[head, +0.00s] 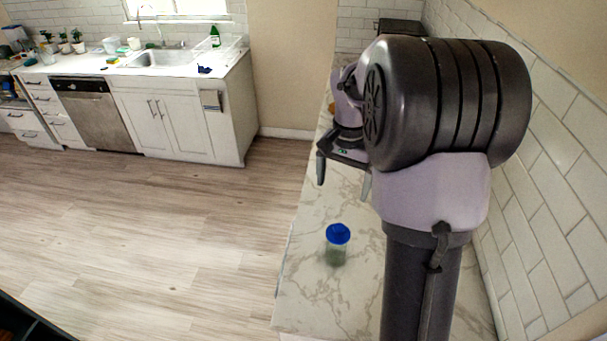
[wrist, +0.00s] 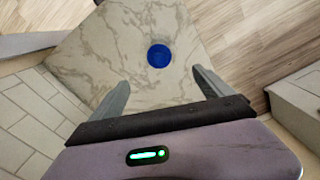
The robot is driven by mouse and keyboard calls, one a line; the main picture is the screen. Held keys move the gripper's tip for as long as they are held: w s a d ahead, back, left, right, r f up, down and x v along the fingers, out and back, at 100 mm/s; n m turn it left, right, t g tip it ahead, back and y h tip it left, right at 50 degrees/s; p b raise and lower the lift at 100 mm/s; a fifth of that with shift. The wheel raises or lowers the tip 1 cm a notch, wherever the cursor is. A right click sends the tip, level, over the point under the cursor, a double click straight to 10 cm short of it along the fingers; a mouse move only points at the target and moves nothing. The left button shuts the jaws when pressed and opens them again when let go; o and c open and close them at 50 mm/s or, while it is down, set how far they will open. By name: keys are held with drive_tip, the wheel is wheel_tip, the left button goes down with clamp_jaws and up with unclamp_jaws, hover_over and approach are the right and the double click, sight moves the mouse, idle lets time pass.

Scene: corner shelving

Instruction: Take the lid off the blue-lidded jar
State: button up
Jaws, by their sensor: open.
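The jar (head: 336,256) stands upright on the marble counter, with clear sides and something greenish inside. Its blue lid (head: 338,233) is on top. In the wrist view both fingers of my gripper (wrist: 160,85) are spread wide. The jar's body is hidden under the lid in that view.
The marble counter (head: 310,290) is clear around the jar. A white tiled wall (head: 545,190) runs along its right side. The counter's left edge drops to the wood floor (head: 150,240). A sink counter with cabinets (head: 185,120) stands across the room.

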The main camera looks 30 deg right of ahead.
sight(339, 227)
drive_tip(key=f+b, duration=0.1)
drive_tip(key=f, duration=0.5)
drive_tip(key=f+b, duration=0.1)
drive_tip(key=f, duration=0.5)
drive_tip(key=f+b, duration=0.1)
drive_tip(key=f, duration=0.4)
drive_tip(key=shift+w+d+f+b, duration=0.1)
drive_tip(key=shift+d+f+b, duration=0.25)
drive_tip(key=shift+f, duration=0.05)
drive_tip(key=shift+r, duration=0.1)
drive_tip(key=shift+c, duration=0.4)
drive_tip(key=c, duration=1.3)
drive_tip(key=shift+r, duration=0.1)
drive_tip(key=shift+c, duration=0.2)
